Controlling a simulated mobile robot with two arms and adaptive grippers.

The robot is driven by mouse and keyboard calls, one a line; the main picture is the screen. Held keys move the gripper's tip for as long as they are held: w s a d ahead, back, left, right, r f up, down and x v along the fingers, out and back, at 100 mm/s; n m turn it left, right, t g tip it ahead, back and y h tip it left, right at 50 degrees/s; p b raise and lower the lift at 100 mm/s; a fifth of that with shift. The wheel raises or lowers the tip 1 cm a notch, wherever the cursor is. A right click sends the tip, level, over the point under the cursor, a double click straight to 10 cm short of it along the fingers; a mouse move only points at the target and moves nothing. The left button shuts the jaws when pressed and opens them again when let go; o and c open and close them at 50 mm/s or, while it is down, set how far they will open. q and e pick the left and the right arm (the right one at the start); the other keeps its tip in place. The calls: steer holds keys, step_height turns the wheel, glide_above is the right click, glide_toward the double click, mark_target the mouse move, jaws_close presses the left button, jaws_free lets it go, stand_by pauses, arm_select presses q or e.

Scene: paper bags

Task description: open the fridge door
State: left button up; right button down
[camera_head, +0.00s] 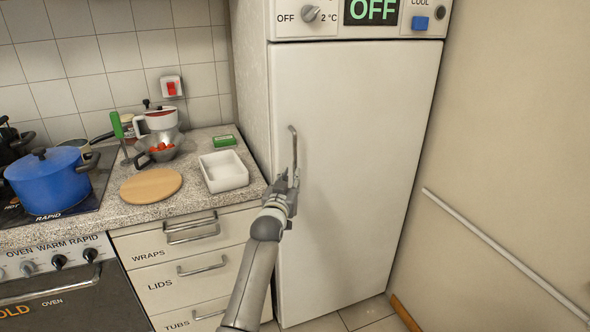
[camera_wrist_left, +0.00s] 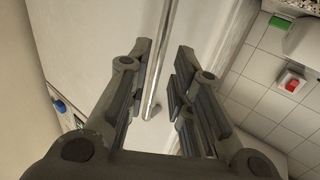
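The white fridge door (camera_head: 360,140) is closed. Its upright metal handle (camera_head: 294,142) is on the door's left side. My left gripper (camera_head: 290,178) is at the lower part of the handle and hides some of it. In the left wrist view my left gripper (camera_wrist_left: 165,47) is open, and the handle (camera_wrist_left: 163,62) runs between its two fingers, with a gap visible on each side. My right gripper is not in view.
A counter (camera_head: 205,200) with a white tray (camera_head: 224,171), a round wooden board (camera_head: 150,187) and a blue pot (camera_head: 50,185) stands left of the fridge. Drawers are below. A wall (camera_head: 500,130) with a slanted rail (camera_head: 500,248) is close on the right.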

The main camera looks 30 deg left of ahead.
mark_target(294, 170)
arm_select(q)
steer(key=shift+x, duration=3.15)
steer(key=shift+c, duration=0.4)
jaws_close()
